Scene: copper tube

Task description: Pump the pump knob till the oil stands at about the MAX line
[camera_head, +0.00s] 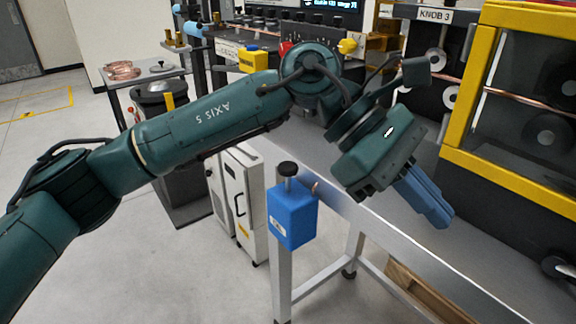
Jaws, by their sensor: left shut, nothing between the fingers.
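The black pump knob (287,169) sits on a short stem on top of the blue pump box (293,216), at the front edge of the metal table. A small white label is on the box's left face. I cannot make out an oil level or a MAX line on it. My left gripper (437,210) has its blue fingers shut and empty, to the right of the pump box and apart from it, over the tabletop. The fingers point down and to the right. My right gripper is not in view.
The metal table (350,206) runs from the box toward the lower right. A yellow-framed machine (463,100) stands at the right, near my left gripper. A white cabinet (241,190) stands behind the pump box. The floor at the left is clear.

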